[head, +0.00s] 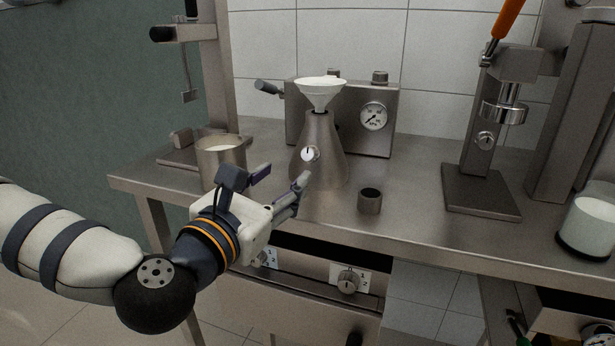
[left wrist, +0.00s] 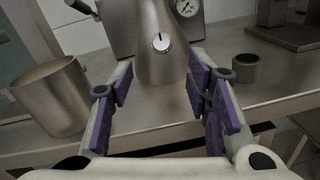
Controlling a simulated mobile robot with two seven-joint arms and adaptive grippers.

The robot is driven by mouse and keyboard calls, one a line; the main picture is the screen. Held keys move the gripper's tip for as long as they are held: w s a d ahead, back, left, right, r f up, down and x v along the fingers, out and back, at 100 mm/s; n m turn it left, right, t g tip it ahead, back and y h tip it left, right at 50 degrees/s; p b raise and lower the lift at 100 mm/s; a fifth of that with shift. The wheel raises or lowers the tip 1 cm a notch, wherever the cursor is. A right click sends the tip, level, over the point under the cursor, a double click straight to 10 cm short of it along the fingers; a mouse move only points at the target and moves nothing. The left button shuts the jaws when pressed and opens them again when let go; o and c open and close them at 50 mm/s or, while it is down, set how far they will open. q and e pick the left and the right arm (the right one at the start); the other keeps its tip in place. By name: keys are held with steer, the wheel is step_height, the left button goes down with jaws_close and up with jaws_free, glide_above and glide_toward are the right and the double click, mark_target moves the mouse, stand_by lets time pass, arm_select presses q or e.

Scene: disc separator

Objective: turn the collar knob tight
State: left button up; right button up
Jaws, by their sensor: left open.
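A conical steel vessel (head: 319,135) stands on the steel bench with a white funnel (head: 322,90) in its top. A small round white-faced knob (head: 310,153) with a dark mark sits on its front; I take this as the collar knob. The knob also shows in the left wrist view (left wrist: 161,42), ahead of the fingers and roughly between them, its dark mark near upright. My left gripper (head: 281,180) is open and empty, in front of the vessel and apart from the knob. Its purple-padded fingers show in the left wrist view (left wrist: 163,88). My right gripper is not in view.
A steel beaker (head: 220,158) stands left of the vessel, close to the left gripper. A small dark cup (head: 370,200) stands to its right. Behind is a steel box with a gauge (head: 373,116). A press stand (head: 480,190) is farther right. The bench between cup and press is clear.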

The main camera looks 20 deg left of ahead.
mark_target(306, 158)
arm_select(q)
steer(key=w, duration=0.5)
steer(key=w+d, duration=0.1)
steer(key=w, duration=0.1)
steer(key=shift+w+p, duration=0.25)
steer(key=shift+p, duration=0.1)
steer(key=shift+w+d, duration=0.1)
steer(key=shift+w, duration=0.35)
jaws_close()
